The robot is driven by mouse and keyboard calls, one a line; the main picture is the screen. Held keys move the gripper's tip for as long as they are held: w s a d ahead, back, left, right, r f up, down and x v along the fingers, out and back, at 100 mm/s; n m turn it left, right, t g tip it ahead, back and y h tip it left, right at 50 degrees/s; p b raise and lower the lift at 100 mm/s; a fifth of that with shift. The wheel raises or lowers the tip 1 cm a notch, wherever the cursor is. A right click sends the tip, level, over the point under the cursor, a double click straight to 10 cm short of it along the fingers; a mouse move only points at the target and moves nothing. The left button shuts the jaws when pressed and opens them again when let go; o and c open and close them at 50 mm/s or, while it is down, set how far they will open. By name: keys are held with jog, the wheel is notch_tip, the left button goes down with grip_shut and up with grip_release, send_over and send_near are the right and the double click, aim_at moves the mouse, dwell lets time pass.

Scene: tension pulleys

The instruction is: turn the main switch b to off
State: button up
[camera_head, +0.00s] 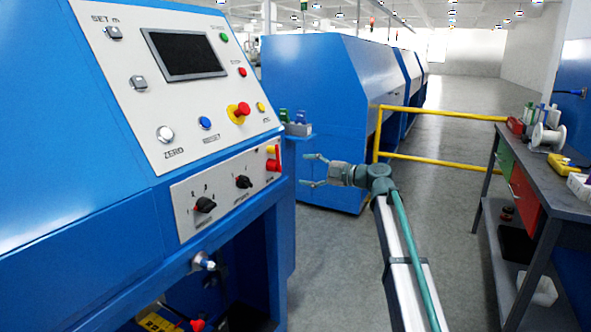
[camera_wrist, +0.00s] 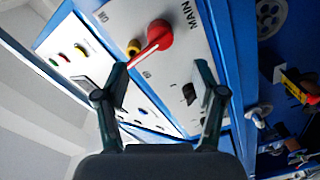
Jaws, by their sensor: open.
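The main switch (camera_head: 273,165) is a red rotary switch at the right end of the lower grey panel on the near blue machine. Its red lever points up from the hub in the head view. In the wrist view, the red switch (camera_wrist: 160,34) sits beside the word MAIN, with its lever toward the lower left. My gripper (camera_head: 304,170) is open and empty, to the right of the panel with its fingers toward the switch. In the wrist view, my gripper (camera_wrist: 160,85) has its fingers spread below the hub; the left fingertip overlaps the lever's end. I cannot tell whether they touch.
A yellow part (camera_head: 270,148) sits just above the switch. Black selector knobs (camera_head: 243,182) are to its left. A yellow rail (camera_head: 440,163) and a cluttered workbench (camera_head: 565,205) stand at the right.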

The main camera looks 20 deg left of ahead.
jog(key=shift+d, duration=0.55)
